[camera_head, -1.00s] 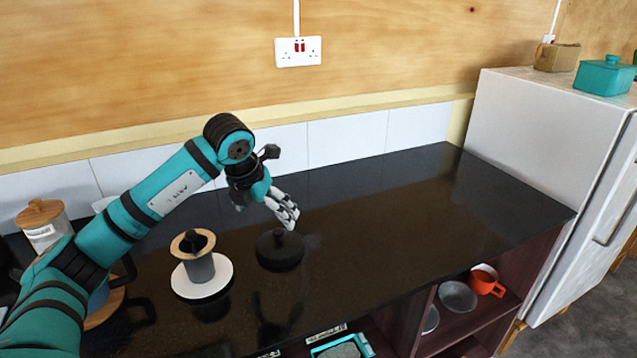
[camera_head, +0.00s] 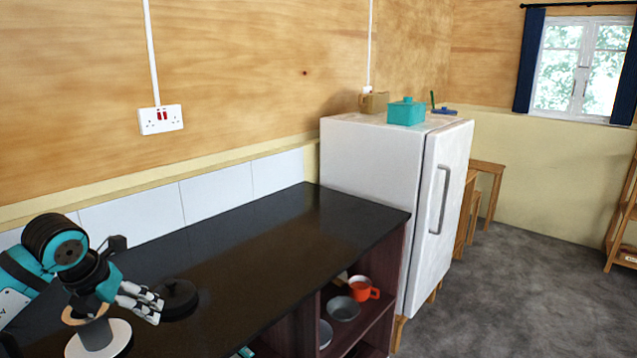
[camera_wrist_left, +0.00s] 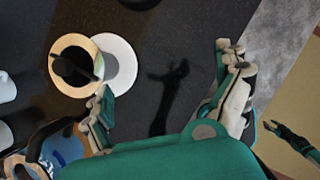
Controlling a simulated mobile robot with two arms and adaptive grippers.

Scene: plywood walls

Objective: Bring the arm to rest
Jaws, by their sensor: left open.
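My left gripper (camera_head: 143,302) hangs above the black counter at the lower left of the head view, its arm coming in from the left edge. It is open and empty; in the left wrist view its two fingers (camera_wrist_left: 168,95) stand wide apart with only counter and a shadow between them. A grey cup with a wooden rim (camera_head: 96,334) stands on a white plate below and left of the gripper; it also shows in the left wrist view (camera_wrist_left: 76,65).
A round black lid (camera_head: 176,297) lies on the counter (camera_head: 250,250) beyond my gripper. The counter's right part is clear. A white fridge (camera_head: 375,190) with a teal box (camera_head: 406,111) on top stands at its end. Open shelves below hold an orange mug (camera_head: 363,288) and grey bowls.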

